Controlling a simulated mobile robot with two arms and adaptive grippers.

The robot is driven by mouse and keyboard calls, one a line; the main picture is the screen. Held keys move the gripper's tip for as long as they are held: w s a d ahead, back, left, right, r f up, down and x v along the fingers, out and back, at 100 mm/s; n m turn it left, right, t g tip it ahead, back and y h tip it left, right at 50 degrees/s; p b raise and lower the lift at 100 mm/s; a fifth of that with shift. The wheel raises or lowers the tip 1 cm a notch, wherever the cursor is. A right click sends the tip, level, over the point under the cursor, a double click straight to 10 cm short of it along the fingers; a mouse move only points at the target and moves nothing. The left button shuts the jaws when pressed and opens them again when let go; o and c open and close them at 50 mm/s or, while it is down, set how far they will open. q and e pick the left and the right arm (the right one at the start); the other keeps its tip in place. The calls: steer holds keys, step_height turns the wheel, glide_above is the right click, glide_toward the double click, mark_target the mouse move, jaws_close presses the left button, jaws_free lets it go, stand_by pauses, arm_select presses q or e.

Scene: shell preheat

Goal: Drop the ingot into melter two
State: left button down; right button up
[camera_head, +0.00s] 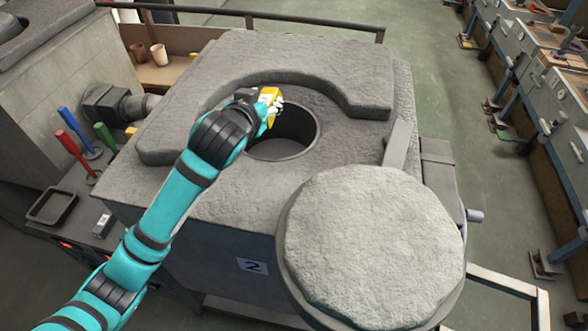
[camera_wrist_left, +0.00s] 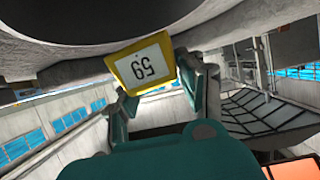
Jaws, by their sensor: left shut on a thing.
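Melter two (camera_head: 330,125) is a grey stone-like block with a label "2" on its front. Its round opening (camera_head: 290,150) is uncovered. My left gripper (camera_head: 272,104) is at the upper left rim of the opening and is shut on a yellow ingot (camera_head: 267,95). In the left wrist view the ingot (camera_wrist_left: 143,68) shows a white label that reads 59 upside down, between the fingers (camera_wrist_left: 160,85). A dark rounded surface fills the top of that view. My right gripper is not in view.
The round stone lid (camera_head: 375,245) is swung aside at the front right of the melter. Red, blue and green handled tools (camera_head: 75,150) stand at the left, near a black tray (camera_head: 52,207). A raised curved collar (camera_head: 330,75) borders the opening's far side. Blue-grey benches (camera_head: 545,80) line the right.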

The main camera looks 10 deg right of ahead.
arm_select(q)
steer(key=shift+s+r, duration=0.1)
steer(key=c, duration=1.2)
jaws_free()
steer(key=o, duration=0.5)
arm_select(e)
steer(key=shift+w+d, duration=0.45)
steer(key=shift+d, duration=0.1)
arm_select(q)
steer(key=v, duration=1.2)
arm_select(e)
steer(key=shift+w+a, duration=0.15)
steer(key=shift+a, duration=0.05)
arm_select(q)
steer(key=shift+s+a+f, duration=0.1)
steer(key=shift+f, duration=0.1)
